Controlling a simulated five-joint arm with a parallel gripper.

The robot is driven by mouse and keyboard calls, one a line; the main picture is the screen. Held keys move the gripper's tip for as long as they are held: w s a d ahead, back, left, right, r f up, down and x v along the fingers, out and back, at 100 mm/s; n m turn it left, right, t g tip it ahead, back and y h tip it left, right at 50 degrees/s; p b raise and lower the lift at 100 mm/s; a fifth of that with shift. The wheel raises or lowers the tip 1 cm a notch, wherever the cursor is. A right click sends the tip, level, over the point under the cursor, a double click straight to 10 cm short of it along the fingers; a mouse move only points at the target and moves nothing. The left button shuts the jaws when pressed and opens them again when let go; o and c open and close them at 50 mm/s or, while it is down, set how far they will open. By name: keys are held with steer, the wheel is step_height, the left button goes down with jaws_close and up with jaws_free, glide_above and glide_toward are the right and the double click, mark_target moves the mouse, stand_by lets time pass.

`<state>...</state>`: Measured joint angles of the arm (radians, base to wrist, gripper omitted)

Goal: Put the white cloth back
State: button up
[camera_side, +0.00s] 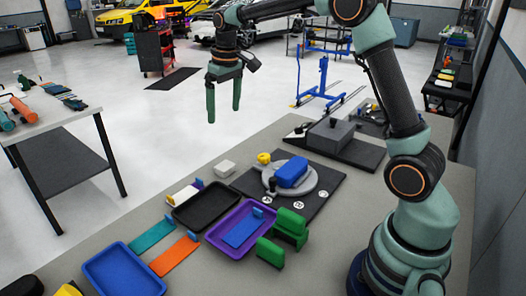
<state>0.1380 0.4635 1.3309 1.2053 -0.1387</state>
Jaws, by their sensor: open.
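My gripper (224,114) hangs high at the upper middle, pointing down, with its two fingers apart and nothing between them. It appears well above the grey table. No spread-out white cloth is clear to me. A small whitish block-like thing (225,168) lies on the table behind the trays, and a white piece with a yellow end (183,194) lies left of it, by the black tray (208,204). I cannot tell whether either is the cloth. My gripper touches neither.
A purple tray (240,229) holds a blue piece, and a blue tray (124,271) stands front left. Green blocks (290,227) stand right of the purple tray. A blue block (292,172) sits on a round grey plate on a black mat (323,195). A grey box (331,135) stands behind.

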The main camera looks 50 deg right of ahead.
steer(key=s+a+r+t, duration=0.1)
steer(key=s+a+r, duration=0.15)
steer(key=s, duration=0.35)
steer(key=s+a+r+t, duration=0.1)
steer(key=s+a+r, duration=0.15)
steer(key=s, duration=0.25)
steer(key=s+a+f+t, duration=0.2)
steer(key=s+f, duration=0.1)
steer(key=s, duration=0.7)
steer(key=shift+s, duration=0.35)
